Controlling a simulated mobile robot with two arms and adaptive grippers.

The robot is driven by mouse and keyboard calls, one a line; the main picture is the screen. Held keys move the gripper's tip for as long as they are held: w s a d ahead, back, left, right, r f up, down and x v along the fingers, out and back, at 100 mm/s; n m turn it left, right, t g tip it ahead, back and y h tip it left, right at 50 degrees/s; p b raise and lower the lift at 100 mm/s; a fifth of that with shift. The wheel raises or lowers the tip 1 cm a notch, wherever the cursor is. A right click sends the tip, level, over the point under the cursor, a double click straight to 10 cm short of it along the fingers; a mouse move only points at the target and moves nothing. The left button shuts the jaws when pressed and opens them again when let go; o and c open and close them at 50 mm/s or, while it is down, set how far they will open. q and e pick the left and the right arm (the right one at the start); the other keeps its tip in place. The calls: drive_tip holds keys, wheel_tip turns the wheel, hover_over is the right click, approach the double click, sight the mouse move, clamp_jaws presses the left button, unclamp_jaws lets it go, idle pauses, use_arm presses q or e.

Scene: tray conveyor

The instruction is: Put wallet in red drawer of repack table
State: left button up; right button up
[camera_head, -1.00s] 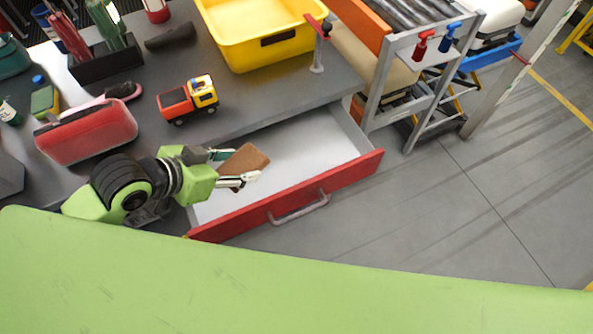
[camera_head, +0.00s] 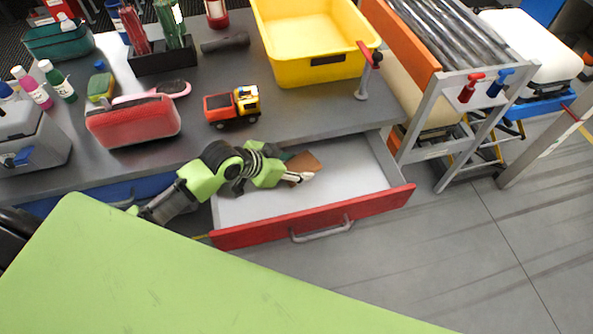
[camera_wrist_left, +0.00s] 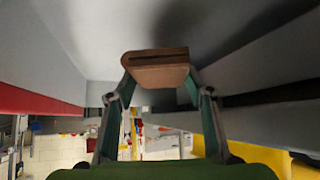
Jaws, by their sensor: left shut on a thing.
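I cannot tell whether the wallet touches the drawer floor. My right gripper is not in view.
On the table are a toy truck (camera_head: 232,107), a red case (camera_head: 133,122), a yellow bin (camera_head: 315,71) and several bottles. A metal-framed rack (camera_head: 440,95) stands right of the drawer. The floor in front of the drawer is clear.

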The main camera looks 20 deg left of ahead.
sight(297, 171)
use_arm(q)
drive_tip(key=shift+w+f, duration=0.45)
drive_tip(key=shift+f, duration=0.05)
wheel_tip(297, 171, down, 3)
drive_tip(key=shift+r, duration=0.1)
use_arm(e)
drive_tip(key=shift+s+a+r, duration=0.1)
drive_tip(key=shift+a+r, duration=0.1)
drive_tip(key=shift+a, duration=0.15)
use_arm(q)
drive_tip(key=shift+f, duration=0.25)
drive_tip(key=o, duration=1.1)
drive_tip(key=shift+o, duration=0.2)
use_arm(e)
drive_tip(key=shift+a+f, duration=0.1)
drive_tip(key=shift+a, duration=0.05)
